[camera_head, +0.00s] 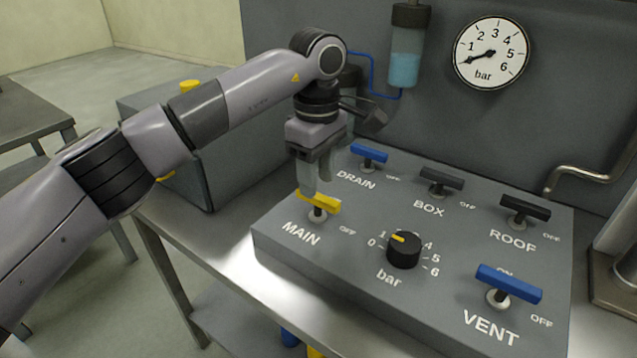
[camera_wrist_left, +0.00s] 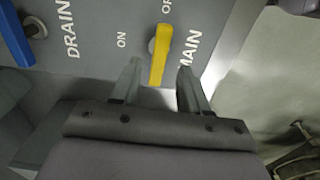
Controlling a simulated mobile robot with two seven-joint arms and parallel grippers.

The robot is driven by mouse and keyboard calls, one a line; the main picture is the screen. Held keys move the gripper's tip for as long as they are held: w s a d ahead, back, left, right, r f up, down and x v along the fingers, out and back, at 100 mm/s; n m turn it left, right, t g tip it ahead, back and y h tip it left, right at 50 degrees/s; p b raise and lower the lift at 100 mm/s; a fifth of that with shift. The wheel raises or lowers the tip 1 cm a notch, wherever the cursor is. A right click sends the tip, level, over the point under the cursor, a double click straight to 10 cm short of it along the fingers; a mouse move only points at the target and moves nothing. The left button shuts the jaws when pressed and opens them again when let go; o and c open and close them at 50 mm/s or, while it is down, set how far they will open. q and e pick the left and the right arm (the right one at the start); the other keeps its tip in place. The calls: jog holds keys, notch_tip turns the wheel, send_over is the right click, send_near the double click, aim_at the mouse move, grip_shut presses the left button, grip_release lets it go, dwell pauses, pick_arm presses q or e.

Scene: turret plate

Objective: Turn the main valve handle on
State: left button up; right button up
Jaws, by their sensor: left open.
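The yellow main valve handle (camera_head: 319,202) sits on a grey control panel above the MAIN label. In the head view it points toward the OFF mark side. In the left wrist view the yellow handle (camera_wrist_left: 160,55) runs lengthwise toward my gripper, with its near end between the fingers. My left gripper (camera_head: 316,190) is above the handle with fingers pointing down, and it partly hides the handle's left end. In the wrist view its fingers (camera_wrist_left: 158,85) are open on either side of the handle, with gaps showing. My right gripper is not in view.
On the panel (camera_head: 345,235) are a blue DRAIN handle (camera_head: 369,153), dark BOX (camera_head: 441,178) and ROOF (camera_head: 525,208) handles, a blue VENT handle (camera_head: 509,284) and a black bar knob (camera_head: 404,250). A pressure gauge (camera_head: 491,54) hangs behind. A grey box (camera_head: 170,160) stands left.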

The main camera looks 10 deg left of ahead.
aim_at(318, 206)
pick_arm(q)
jog(key=shift+f, duration=1.6)
grip_shut()
